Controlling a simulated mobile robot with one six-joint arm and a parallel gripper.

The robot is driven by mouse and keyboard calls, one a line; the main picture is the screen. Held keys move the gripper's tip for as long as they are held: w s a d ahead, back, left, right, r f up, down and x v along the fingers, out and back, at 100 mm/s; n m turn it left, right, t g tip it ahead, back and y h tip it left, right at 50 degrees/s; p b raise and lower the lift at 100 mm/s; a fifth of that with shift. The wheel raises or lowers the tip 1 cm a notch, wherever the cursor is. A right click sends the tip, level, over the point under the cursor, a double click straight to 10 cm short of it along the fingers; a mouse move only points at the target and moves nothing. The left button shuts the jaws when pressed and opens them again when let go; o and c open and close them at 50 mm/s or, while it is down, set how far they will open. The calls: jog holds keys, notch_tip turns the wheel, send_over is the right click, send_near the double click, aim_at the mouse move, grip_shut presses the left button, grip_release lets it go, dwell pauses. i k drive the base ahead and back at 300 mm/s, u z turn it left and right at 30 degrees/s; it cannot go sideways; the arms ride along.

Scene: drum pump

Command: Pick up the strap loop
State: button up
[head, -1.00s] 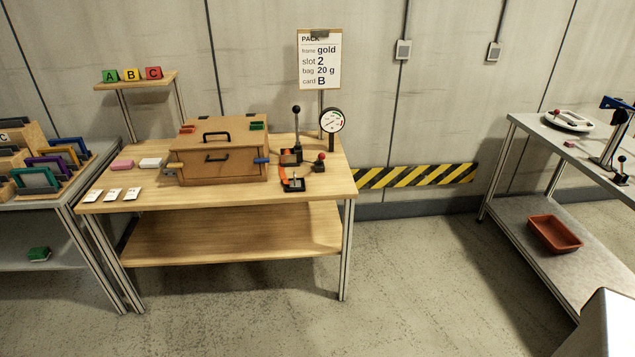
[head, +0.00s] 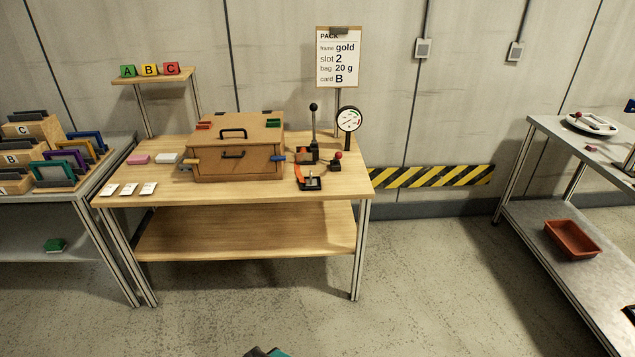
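An orange strap (head: 298,173), the only strap-like thing I see, stands on the wooden table at its right part. It is beside a small black base (head: 311,184) and in front of a black lever with a round knob (head: 314,125). Its loop shape is too small to make out. A dark and teal piece (head: 267,352) just shows at the bottom edge of the head view. It may be part of my gripper, but its fingers cannot be made out. Nothing of mine touches the strap.
A wooden case (head: 236,160) stands left of the strap. A dial gauge (head: 348,119) and a small red-knobbed lever (head: 336,161) stand to its right. A metal bench (head: 545,215) with a red-brown tray (head: 572,240) is at right.

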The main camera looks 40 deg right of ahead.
aim_at(311, 183)
jog(key=u, duration=0.05)
jog(key=i, duration=1)
jog(key=z, duration=0.05)
